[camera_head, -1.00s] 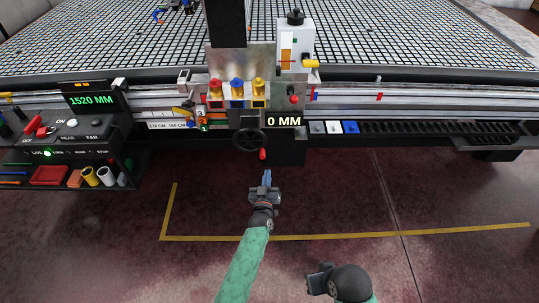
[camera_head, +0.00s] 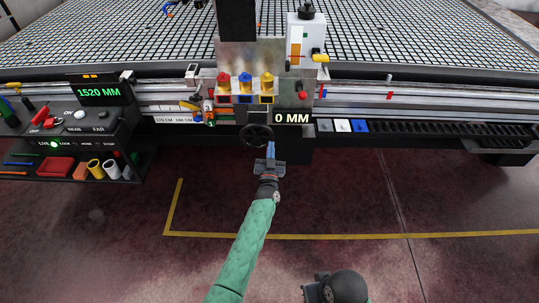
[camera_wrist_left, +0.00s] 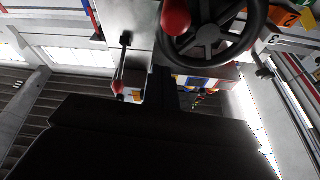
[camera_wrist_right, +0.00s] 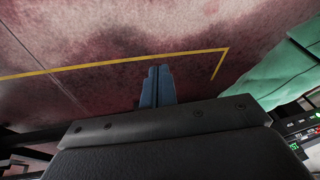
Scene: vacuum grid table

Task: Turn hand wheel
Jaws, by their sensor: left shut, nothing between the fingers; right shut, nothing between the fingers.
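The black spoked hand wheel (camera_head: 257,135) is on the front of the machine, below the row of colored knobs. It also shows at the top of the left wrist view (camera_wrist_left: 208,35), with its red handle knob (camera_wrist_left: 176,17) at the rim's left. In the head view the knob is not visible and my left gripper is at that place. My left gripper (camera_head: 271,146) is shut and empty, at the wheel's lower right edge; I cannot tell whether it touches. My right gripper (camera_wrist_right: 157,70) is shut and empty, low over the floor.
A control panel (camera_head: 75,125) with a 1520 MM display and a tool shelf stand at the left. A 0 MM display (camera_head: 292,118) is right of the wheel. A white box (camera_head: 306,38) stands above. The floor in front is clear, with yellow tape (camera_head: 330,236).

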